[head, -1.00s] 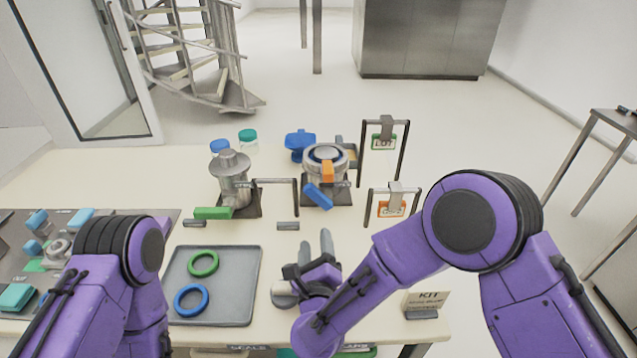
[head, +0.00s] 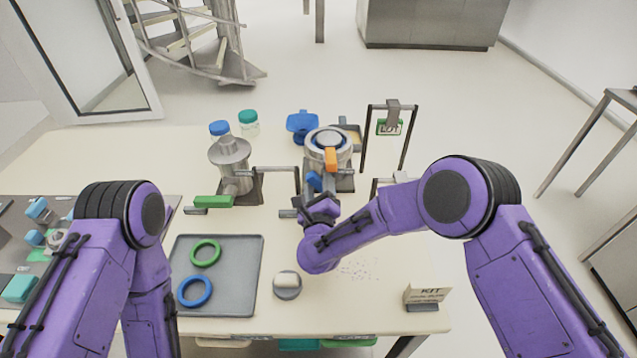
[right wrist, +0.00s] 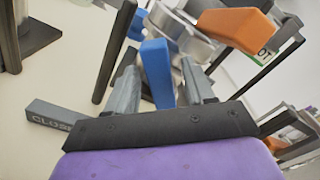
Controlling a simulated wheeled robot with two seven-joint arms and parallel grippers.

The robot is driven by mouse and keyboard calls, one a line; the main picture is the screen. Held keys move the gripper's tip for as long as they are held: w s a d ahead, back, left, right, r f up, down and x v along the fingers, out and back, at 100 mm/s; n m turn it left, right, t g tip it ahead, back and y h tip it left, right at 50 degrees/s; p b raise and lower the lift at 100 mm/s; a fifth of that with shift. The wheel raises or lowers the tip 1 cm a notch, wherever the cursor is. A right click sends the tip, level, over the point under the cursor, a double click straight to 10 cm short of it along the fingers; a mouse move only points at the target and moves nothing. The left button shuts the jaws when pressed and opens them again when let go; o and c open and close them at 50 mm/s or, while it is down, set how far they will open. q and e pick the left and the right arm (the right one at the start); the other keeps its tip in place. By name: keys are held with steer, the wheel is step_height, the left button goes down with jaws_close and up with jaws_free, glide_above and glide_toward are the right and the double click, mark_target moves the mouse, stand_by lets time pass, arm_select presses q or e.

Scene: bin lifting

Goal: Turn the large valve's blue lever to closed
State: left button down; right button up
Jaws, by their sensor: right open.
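The large valve (head: 341,158) is a round silver body with an orange handle (head: 331,159) on it, at the back middle of the table. Its blue lever (head: 314,182) sticks out at the front, partly hidden by my right gripper (head: 322,194). In the right wrist view the blue lever (right wrist: 157,72) stands between the two grey fingers of my open right gripper (right wrist: 160,88). I cannot tell whether either finger touches it. A grey block marked "CLOSE" (right wrist: 55,116) lies left of the fingers. My left arm shows, but its gripper does not.
A smaller valve (head: 231,165) with a green lever (head: 212,201) stands to the left. A black frame with a "LOT" tag (head: 389,127) is right of the large valve. A grey tray (head: 228,294) with green and blue rings lies in front, beside a round dish (head: 287,285).

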jaws_close()
steer(key=n+b, duration=0.1)
steer(key=f+n+b, duration=0.1)
steer(key=b, duration=0.1)
steer(key=shift+w+a+f, duration=0.1)
steer(key=shift+a, duration=0.3)
steer(key=shift+a+n+b, duration=0.2)
steer(key=shift+n+b, duration=0.2)
steer(key=shift+n, duration=0.6)
jaws_free()
steer(key=s+b, duration=0.2)
steer(key=s, duration=0.8)
steer(key=shift+s, duration=0.25)
